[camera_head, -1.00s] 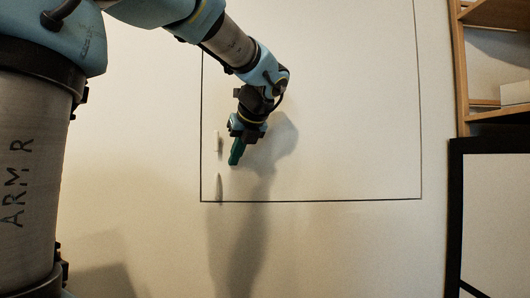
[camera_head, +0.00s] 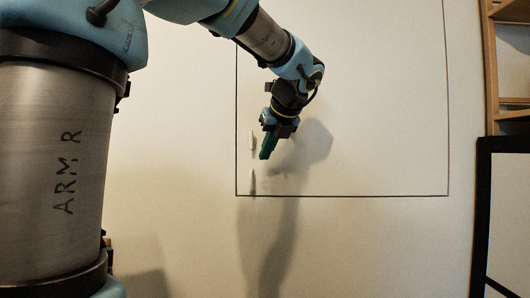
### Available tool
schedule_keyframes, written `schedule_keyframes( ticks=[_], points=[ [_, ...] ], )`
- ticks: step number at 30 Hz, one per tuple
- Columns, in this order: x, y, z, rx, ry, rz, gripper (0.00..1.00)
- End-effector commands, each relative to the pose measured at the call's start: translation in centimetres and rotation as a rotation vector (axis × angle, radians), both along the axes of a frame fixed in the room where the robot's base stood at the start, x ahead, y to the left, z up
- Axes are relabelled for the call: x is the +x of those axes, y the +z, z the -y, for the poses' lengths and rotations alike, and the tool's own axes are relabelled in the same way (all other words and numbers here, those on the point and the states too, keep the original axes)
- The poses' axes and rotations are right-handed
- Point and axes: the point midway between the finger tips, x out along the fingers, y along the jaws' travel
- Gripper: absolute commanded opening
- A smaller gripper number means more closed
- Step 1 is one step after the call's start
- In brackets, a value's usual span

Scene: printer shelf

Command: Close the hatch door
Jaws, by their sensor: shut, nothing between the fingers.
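The hatch door (camera_head: 390,110) is a pale panel in the pale wall, outlined by a thin dark line. It looks flush with the wall in this view. A small white handle (camera_head: 251,140) shows near its lower left edge, with a shadow below it. My gripper (camera_head: 266,154) has green fingers that are shut and empty. It points down in front of the door, just right of the handle. I cannot tell whether the fingers touch the door. The upper edge of the door is out of view, and my arm covers part of its upper left.
A wooden shelf (camera_head: 492,70) stands at the right edge. Below it is a black-framed panel (camera_head: 484,220). The wall (camera_head: 380,250) below the door is bare and clear.

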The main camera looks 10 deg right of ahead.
Motion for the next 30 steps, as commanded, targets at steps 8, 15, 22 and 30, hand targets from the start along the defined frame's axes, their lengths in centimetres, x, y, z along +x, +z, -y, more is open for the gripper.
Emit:
schedule_keyframes(
  ticks=[8, 15, 22, 30],
  points=[
    [-2.6, 2.1, -0.6, -0.001, -0.001, 0.0, 0.0],
    [-5.3, 4.6, -1.2, -0.002, -0.001, -0.001, 0.0],
    [-6.6, 5.9, -1.6, 0.0, -0.002, -0.002, 0.0],
    [-6.7, 6.0, -1.6, 0.001, -0.001, -0.003, 0.0]
  ],
)
